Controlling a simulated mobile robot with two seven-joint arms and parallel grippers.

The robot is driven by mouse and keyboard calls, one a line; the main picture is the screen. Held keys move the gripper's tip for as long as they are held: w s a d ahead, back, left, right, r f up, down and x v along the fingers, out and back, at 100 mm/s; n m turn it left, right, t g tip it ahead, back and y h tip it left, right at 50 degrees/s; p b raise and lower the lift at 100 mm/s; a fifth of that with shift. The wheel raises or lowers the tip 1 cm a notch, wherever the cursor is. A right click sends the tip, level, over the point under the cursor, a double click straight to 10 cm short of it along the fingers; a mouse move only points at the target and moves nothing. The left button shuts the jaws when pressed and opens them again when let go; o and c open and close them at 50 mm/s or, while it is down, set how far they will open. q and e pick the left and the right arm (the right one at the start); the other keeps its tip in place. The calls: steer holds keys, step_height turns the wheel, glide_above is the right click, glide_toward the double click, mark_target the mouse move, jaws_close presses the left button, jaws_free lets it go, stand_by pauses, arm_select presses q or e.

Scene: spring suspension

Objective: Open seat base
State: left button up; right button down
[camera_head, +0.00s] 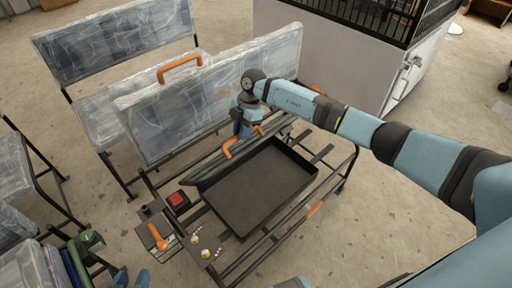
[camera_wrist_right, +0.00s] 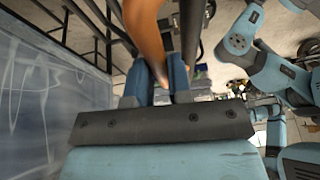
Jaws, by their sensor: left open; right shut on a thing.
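The seat base (camera_head: 205,95), a plastic-wrapped blue-grey panel, stands raised and tilted on the dark metal frame. My right gripper (camera_head: 247,131) is in front of the panel's lower right part, shut on a second orange handle (camera_head: 232,148). In the right wrist view, this handle (camera_wrist_right: 146,40) runs between the blue fingers; what it is fixed to is unclear. The panel also shows at left there (camera_wrist_right: 45,95). Blue fingertips of my left gripper (camera_head: 131,277) show apart at the bottom left edge, empty.
A black open tray (camera_head: 262,188) lies in the frame in front of the panel. A red button box (camera_head: 178,201) and an orange lever (camera_head: 158,238) are at its left. Another wrapped bench (camera_head: 110,45) stands behind. A grey cabinet (camera_head: 330,60) is at the back right.

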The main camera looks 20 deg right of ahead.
arm_select(q)
steer(key=shift+d+b, duration=0.1)
steer(key=shift+b, duration=0.35)
arm_select(e)
steer(key=w+a+r, duration=0.2)
steer(key=w, duration=0.5)
steer(key=shift+a, duration=0.4)
steer(key=shift+r, duration=0.1)
steer(key=c, duration=1.3)
jaws_free()
steer(key=shift+o, duration=1.2)
steer(key=shift+w+f, duration=0.25)
arm_select(q)
steer(key=shift+a+f+p, duration=0.25)
steer(key=shift+p, duration=1)
arm_select(e)
steer(key=v, duration=1.4)
